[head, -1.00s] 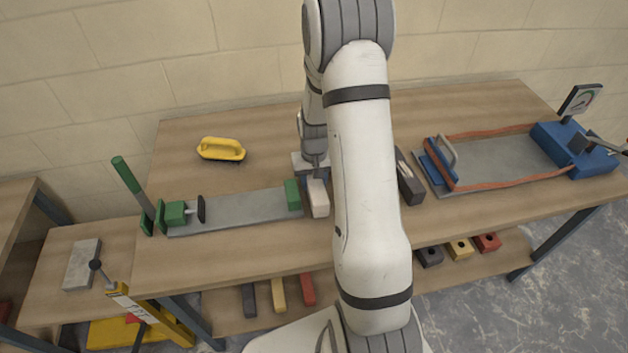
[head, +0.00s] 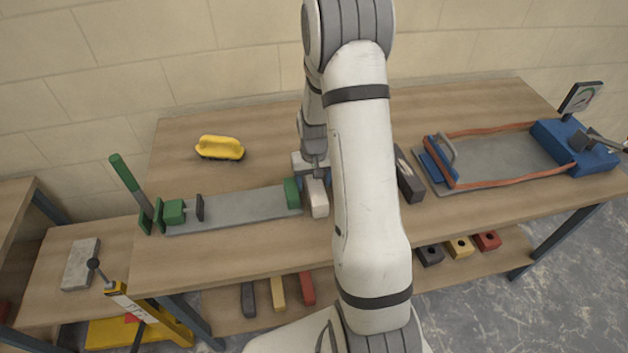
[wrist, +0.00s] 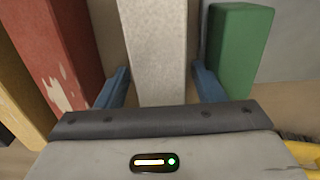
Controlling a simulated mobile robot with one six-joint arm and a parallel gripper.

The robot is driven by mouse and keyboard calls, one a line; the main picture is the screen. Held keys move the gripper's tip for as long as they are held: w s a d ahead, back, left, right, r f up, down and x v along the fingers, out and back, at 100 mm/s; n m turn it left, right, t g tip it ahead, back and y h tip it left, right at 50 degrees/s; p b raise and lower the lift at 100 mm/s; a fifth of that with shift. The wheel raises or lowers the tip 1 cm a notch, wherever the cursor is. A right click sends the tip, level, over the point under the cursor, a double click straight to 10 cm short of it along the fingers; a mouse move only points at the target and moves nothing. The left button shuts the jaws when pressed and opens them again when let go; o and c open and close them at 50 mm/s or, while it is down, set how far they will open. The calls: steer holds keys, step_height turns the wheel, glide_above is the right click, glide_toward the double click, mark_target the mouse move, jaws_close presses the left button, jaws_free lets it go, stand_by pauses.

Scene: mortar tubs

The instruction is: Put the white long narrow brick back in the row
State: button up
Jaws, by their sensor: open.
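The white long narrow brick (head: 317,198) stands on the workbench (head: 270,145), between a green block (head: 292,192) on its left and my arm on its right. In the wrist view the white brick (wrist: 156,50) lies between the two blue fingers of my gripper (wrist: 162,88). The fingers are open, one on each side of the brick. In the head view my gripper (head: 314,178) is low at the brick's far end. In the wrist view a red brick (wrist: 58,50) with a pale chipped patch and a yellow brick (wrist: 20,110) stand to the left; my arm hides them in the head view.
The green block (wrist: 238,50) is close beside the right finger. It ends a grey plate (head: 245,208) with a green clamp. A dark brick (head: 409,181) stands right of my arm. A blue tensioning frame (head: 580,150) fills the right.

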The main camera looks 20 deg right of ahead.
steer(key=shift+a, duration=0.1)
step_height(320, 180, up, 7)
steer(key=shift+f+b, duration=0.1)
steer(key=shift+b, duration=0.25)
steer(key=shift+s+r, duration=0.1)
steer(key=shift+r, duration=0.65)
steer(key=s+a+r+n+t, duration=0.1)
steer(key=s+a+r, duration=0.4)
steer(key=s+r, duration=0.3)
steer(key=s+a+r+n+t, duration=0.1)
steer(key=s+a+r+t, duration=0.1)
steer(key=s+a+r, duration=0.3)
steer(key=shift+s+r, duration=1.8)
steer(key=shift+s, duration=2.05)
